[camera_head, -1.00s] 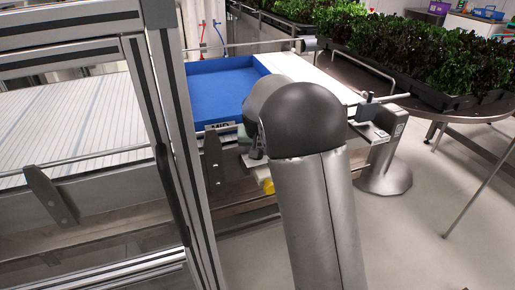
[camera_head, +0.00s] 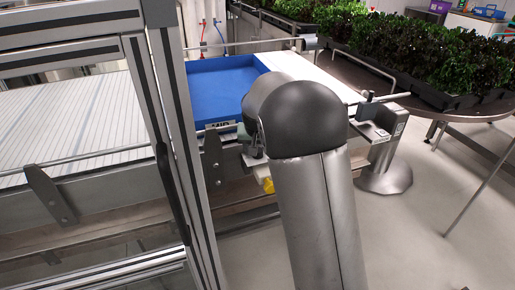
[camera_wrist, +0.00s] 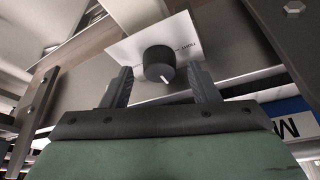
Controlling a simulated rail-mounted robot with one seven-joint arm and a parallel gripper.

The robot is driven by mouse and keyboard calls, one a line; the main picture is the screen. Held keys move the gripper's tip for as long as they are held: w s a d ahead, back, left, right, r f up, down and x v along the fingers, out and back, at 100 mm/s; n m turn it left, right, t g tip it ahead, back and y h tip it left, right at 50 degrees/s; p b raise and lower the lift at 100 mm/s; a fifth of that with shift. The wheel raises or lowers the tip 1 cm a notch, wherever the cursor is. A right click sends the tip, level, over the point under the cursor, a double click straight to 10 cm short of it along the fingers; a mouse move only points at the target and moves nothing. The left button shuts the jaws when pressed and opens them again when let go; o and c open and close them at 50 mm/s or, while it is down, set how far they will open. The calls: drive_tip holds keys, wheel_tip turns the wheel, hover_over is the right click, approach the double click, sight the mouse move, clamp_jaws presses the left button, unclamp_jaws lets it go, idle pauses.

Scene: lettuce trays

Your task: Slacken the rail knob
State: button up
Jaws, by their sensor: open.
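A round black knob (camera_wrist: 158,64) with a white pointer line sits on a pale plate (camera_wrist: 122,48) with small print, in the wrist view. My gripper (camera_wrist: 162,76) is open, with one ridged dark finger on each side of the knob. Gaps show between the knob and both fingers, so they do not appear to grip it. In the head view my arm hides the knob and most of the gripper.
A blue tray (camera_head: 222,82) lies on the conveyor behind my arm. A metal-framed enclosure (camera_head: 178,130) stands at left. Lettuce trays (camera_head: 455,103) rest on a round table (camera_head: 480,115) at right. Open floor lies at lower right.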

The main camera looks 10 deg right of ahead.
drive_tip(key=v, duration=1.6)
drive_tip(key=shift+s+r, duration=0.3)
drive_tip(key=shift+s, duration=0.1)
